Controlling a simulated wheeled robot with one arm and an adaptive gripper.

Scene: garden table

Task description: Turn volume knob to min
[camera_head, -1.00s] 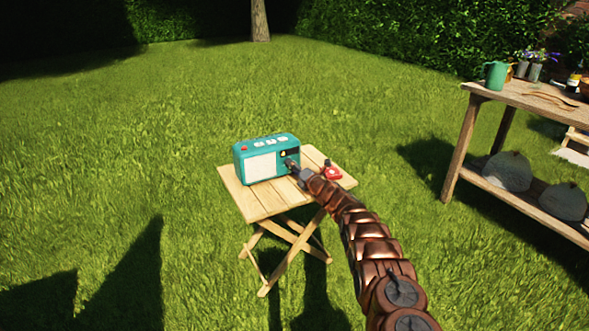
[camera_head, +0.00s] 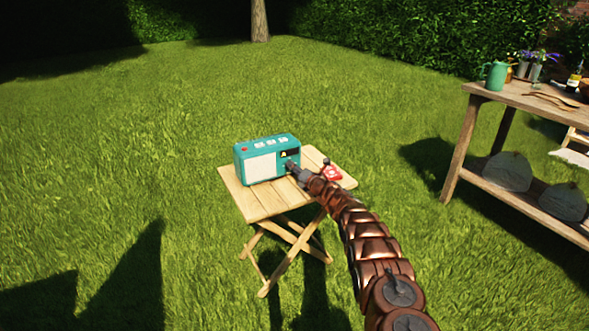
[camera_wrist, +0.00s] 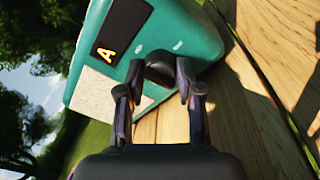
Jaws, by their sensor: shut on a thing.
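A teal radio (camera_head: 268,145) with a pale speaker panel stands on a small folding wooden table (camera_head: 237,192). In the wrist view the radio (camera_wrist: 188,27) is tilted in the picture, with a black display (camera_wrist: 122,28) showing an orange "A". The dark volume knob (camera_wrist: 160,68) is on its front face, between my fingertips. My gripper (camera_wrist: 160,82) is shut on the knob from in front. In the head view my gripper (camera_head: 293,168) reaches the radio's right front, and the knob is hidden there. The knob's pointer cannot be made out.
A red object (camera_head: 331,172) lies on the small table right of my gripper. A larger wooden table (camera_head: 520,97) at the right holds a green jug (camera_head: 495,75), pots and bottles. Open grass surrounds the small table.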

